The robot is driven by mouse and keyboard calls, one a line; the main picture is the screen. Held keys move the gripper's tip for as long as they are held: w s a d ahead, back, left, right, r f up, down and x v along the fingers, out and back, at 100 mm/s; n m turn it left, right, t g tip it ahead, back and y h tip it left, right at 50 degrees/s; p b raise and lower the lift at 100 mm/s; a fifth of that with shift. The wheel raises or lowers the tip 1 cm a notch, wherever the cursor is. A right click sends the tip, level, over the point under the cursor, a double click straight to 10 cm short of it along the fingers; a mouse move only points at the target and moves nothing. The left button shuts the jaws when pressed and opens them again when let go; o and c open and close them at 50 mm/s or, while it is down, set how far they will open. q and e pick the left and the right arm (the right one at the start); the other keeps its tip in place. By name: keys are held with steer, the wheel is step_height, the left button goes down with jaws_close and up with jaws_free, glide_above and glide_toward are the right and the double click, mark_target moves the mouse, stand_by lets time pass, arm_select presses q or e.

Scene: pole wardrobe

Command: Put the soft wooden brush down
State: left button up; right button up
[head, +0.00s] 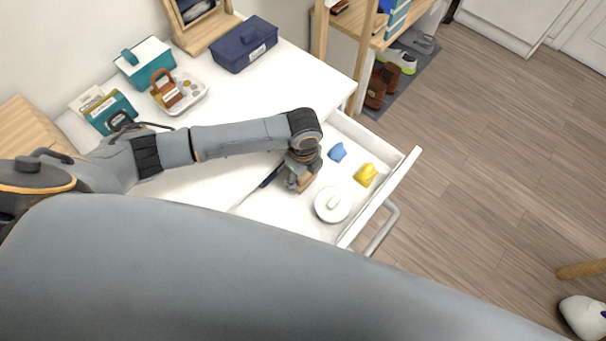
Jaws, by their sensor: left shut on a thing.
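My left gripper (299,182) points down into the open white drawer (398,174) of the white dresser. It is shut on the soft wooden brush (305,184), of which only a small tan-brown part shows beside the fingers. The gripper and wrist hide most of the brush, and I cannot tell whether it touches the drawer floor. My right gripper is not in view.
A navy box (244,45) and a clear tray (186,98) stand on the dresser top.

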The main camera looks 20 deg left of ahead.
arm_select(q)
steer(key=shift+f, duration=0.1)
steer(key=o, duration=1.3)
step_height(320, 180, up, 12)
steer(key=shift+r+p, duration=0.15)
steer(key=shift+p, duration=0.4)
